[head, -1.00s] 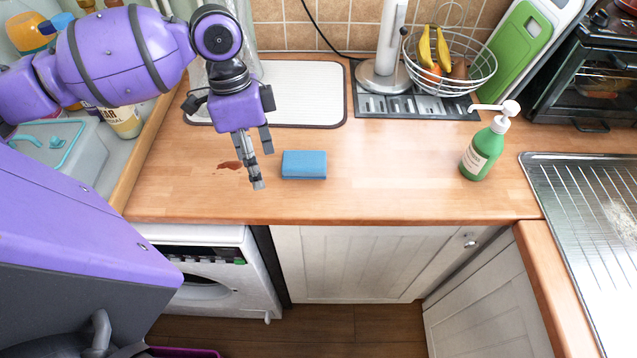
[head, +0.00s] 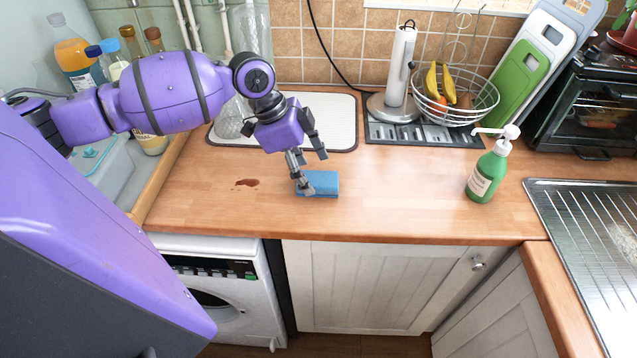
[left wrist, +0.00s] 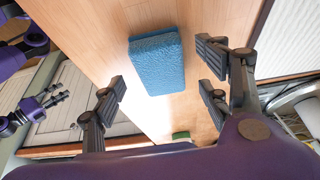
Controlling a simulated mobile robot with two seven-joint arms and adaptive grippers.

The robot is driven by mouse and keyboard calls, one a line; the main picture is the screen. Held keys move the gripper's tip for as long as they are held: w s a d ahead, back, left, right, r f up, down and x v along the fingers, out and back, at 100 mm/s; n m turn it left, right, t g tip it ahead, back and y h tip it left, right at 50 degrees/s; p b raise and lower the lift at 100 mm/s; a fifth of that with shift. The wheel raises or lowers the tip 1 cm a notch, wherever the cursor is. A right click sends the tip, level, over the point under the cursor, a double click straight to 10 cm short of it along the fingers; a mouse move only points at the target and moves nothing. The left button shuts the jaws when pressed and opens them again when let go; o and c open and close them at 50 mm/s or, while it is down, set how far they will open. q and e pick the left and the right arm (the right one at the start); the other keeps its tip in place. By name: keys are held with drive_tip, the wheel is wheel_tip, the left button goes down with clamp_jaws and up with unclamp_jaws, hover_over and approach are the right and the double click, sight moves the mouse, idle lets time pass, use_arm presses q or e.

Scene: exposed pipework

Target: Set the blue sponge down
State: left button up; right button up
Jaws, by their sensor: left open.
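The blue sponge (head: 324,184) lies flat on the wooden worktop (head: 400,207). My left gripper (head: 312,171) is above the sponge's left part, its fingers pointing down and partly covering it in the head view. In the left wrist view, the sponge (left wrist: 157,62) shows beyond the spread fingers of the left gripper (left wrist: 162,88), with nothing held between them. A purple gripper, apparently my right (left wrist: 47,103), is small at the left edge of the left wrist view. Its opening is unclear.
A red-brown stain (head: 246,183) is left of the sponge. A green soap bottle (head: 485,175) stands right, before the metal sink drainer (head: 585,235). Behind are a white draining mat (head: 340,120), a paper-towel holder (head: 398,75) and a wire fruit basket (head: 470,110).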

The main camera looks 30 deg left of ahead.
use_arm(q)
drive_tip(key=shift+x, duration=0.9)
drive_tip(key=c, duration=1)
